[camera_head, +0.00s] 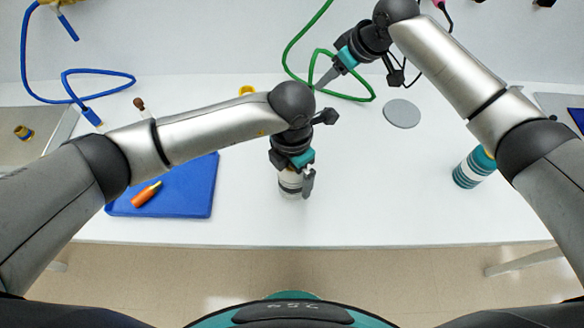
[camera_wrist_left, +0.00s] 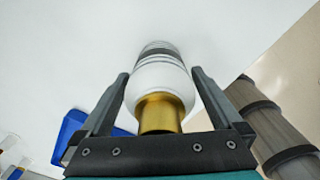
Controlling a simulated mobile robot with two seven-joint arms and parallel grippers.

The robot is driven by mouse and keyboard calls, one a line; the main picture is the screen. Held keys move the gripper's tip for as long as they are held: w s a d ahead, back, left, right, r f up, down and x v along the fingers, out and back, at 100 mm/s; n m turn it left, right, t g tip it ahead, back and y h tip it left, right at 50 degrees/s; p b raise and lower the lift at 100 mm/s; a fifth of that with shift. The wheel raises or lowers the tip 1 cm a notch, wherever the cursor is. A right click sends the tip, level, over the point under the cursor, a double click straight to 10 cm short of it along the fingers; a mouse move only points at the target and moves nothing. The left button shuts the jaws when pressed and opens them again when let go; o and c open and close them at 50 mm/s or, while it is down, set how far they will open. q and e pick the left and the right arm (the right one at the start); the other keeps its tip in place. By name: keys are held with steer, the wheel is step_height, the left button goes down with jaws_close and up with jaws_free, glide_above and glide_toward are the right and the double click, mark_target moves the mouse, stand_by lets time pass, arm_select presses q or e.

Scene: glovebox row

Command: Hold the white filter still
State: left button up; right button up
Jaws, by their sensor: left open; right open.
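The white filter (camera_head: 291,184) stands on the white table near its front edge, below my left gripper (camera_head: 297,176). In the left wrist view the filter (camera_wrist_left: 160,72) has a white body, dark grey bands and a gold neck (camera_wrist_left: 160,114) facing the gripper. My left gripper (camera_wrist_left: 160,78) is open, with one finger on each side of the filter; a narrow gap seems to show beside it. My right gripper (camera_head: 322,80) is open and empty at the back of the table, near a green hose, well away from the filter.
A blue mat (camera_head: 190,193) with an orange-handled item (camera_head: 146,194) lies left of the filter. A green hose (camera_head: 345,97) and grey disc (camera_head: 402,113) lie behind. A blue hose (camera_head: 82,73) is back left.

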arm_select(q)
steer(key=shift+c, duration=0.4)
steer(key=c, duration=1.4)
